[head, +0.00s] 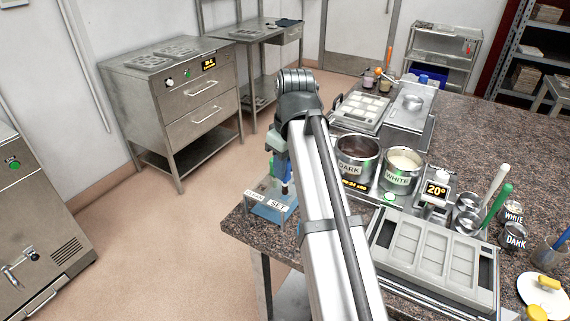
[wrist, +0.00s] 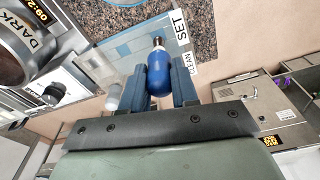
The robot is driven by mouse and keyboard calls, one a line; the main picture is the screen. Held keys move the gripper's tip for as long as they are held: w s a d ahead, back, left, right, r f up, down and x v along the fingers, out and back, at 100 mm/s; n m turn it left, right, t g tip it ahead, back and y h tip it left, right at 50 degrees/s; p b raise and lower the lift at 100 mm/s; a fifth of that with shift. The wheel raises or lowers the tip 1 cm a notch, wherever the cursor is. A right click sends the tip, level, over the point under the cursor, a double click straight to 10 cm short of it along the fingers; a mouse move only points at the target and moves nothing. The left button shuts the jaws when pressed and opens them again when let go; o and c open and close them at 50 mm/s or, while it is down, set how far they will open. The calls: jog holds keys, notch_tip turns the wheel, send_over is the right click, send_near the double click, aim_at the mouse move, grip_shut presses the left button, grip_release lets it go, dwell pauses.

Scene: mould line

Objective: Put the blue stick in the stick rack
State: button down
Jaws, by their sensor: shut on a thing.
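The blue stick (wrist: 160,76) is between the two fingers of my gripper (wrist: 161,86), its narrow tip pointing away from the wrist camera. In the head view my gripper (head: 279,160) is at the far end of my arm, above the stick rack (head: 265,211), and part of the blue stick (head: 287,187) shows below it. The rack has pale blue panels and labels reading CLEAN and SET; it also shows in the wrist view (wrist: 122,62), beyond the fingers. I cannot tell whether the stick's tip is inside a slot.
The DARK pot (head: 356,160) and WHITE pot (head: 402,170) stand right of my arm. A grey mould tray (head: 433,257) lies nearer on the speckled counter. The rack sits at the counter's left corner, with open floor (head: 150,240) beyond it.

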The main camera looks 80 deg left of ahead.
aim_at(285, 183)
jog(key=shift+f, duration=0.15)
dwell(0.5)
jog(key=shift+f, duration=2.85)
jog(key=shift+c, duration=1.9)
grip_release()
jog(key=shift+r, duration=0.15)
jog(key=shift+r, duration=3.35)
